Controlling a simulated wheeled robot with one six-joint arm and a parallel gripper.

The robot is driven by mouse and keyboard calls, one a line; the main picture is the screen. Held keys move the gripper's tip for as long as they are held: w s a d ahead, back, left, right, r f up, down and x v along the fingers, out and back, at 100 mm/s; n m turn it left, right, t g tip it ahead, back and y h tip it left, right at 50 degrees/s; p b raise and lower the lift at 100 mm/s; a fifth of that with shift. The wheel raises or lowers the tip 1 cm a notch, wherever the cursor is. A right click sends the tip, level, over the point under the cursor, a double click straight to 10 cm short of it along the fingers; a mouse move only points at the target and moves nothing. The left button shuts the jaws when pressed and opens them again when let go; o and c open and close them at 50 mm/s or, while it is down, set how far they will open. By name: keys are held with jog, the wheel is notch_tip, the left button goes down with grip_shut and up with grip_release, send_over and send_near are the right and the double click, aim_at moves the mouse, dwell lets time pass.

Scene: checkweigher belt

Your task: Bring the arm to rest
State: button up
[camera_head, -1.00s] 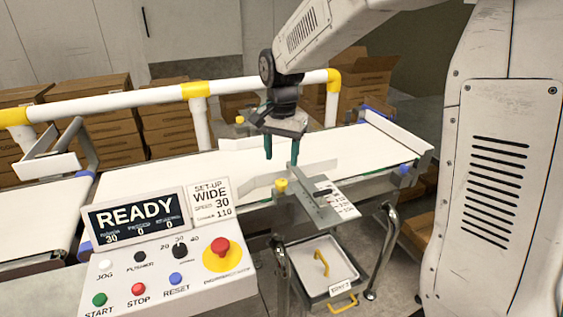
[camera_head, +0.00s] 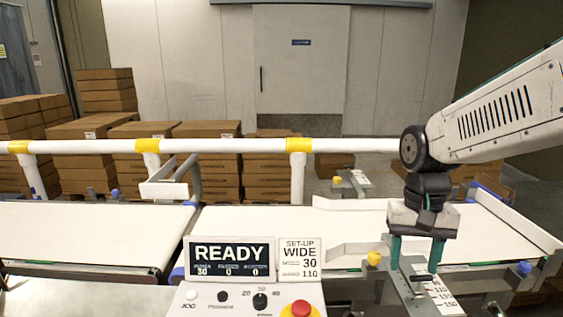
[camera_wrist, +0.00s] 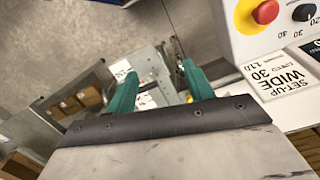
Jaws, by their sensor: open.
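My gripper (camera_head: 415,256) hangs at the right of the head view, pointing down with its two green fingers apart and nothing between them. It is above the near side of the white belt (camera_head: 270,222), close to the guide bracket with the printed scale (camera_head: 437,296). In the wrist view my gripper (camera_wrist: 160,85) also shows spread and empty, with the bracket and scale beyond the fingers. I cannot tell exactly how far the fingertips are from the bracket.
The control panel with its READY display (camera_head: 230,254) and red stop button (camera_head: 300,309) stands at the front. A white rail (camera_head: 225,146) runs behind the belt. Brown cartons (camera_head: 88,155) are stacked behind it. A yellow knob (camera_head: 374,259) sits beside my gripper.

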jog(key=s+d+r+n+t, duration=0.1)
jog(key=s, duration=0.7)
jog(key=s+r+n+t, duration=0.1)
jog(key=s+r, duration=0.1)
jog(key=s, duration=0.6)
jog(key=shift+s+d+r+n+t, duration=0.3)
jog(key=shift+s+d+n, duration=0.05)
jog(key=shift+n, duration=0.05)
dwell(0.5)
